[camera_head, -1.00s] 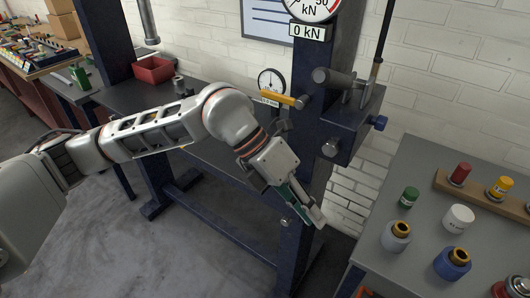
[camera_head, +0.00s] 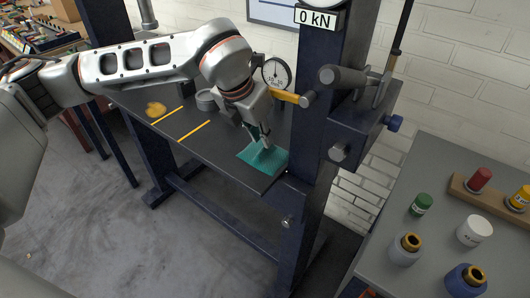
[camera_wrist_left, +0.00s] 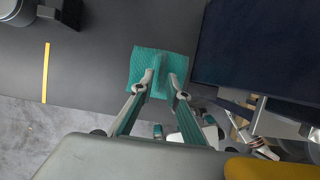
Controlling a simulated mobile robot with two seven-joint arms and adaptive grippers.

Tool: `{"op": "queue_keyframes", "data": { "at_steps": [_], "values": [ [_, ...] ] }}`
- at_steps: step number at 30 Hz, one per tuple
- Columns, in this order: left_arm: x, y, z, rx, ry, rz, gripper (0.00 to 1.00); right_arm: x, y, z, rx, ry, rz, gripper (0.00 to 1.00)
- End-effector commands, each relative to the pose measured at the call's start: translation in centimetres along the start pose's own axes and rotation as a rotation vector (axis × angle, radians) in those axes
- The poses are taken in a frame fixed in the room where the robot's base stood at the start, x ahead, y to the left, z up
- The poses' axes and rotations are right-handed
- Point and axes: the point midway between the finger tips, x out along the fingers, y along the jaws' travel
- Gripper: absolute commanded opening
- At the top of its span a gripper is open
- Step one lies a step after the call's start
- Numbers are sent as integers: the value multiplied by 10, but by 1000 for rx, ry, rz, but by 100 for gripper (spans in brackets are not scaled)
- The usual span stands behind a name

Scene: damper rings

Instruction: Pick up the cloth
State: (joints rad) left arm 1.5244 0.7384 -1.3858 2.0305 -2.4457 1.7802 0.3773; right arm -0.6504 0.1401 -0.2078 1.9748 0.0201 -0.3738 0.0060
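The cloth (camera_head: 250,157) is a teal square lying on the dark bench top near its right end, beside the upright column. In the left wrist view the cloth (camera_wrist_left: 141,62) shows a raised fold along its middle. My left gripper (camera_head: 260,141) points down over the cloth. In the left wrist view the fingers of my left gripper (camera_wrist_left: 162,79) are apart, one on each side of the fold, at the cloth's near part. I cannot tell whether they touch it. My right gripper is in neither view.
The dark blue column (camera_head: 312,120) with its lever and clamp stands right of the cloth. A grey ring-shaped part (camera_head: 206,100), a yellow-orange item (camera_head: 156,110) and yellow lines lie left on the bench (camera_head: 215,158). A grey table (camera_head: 400,205) with bottles stands at right.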

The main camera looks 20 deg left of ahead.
Motion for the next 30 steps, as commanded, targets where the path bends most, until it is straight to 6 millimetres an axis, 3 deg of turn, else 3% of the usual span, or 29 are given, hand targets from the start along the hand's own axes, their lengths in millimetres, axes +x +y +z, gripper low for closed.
{"op": "queue_keyframes", "data": {
  "at_steps": [9,16,18,30],
  "values": [
    [41,1,-6,-1,3,-1,15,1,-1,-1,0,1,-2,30],
    [42,1,-6,0,1,-1,15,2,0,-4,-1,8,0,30],
    [42,1,-6,0,1,-1,0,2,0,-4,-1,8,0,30],
    [41,1,-5,0,0,-1,0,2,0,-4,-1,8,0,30]
  ]
}}
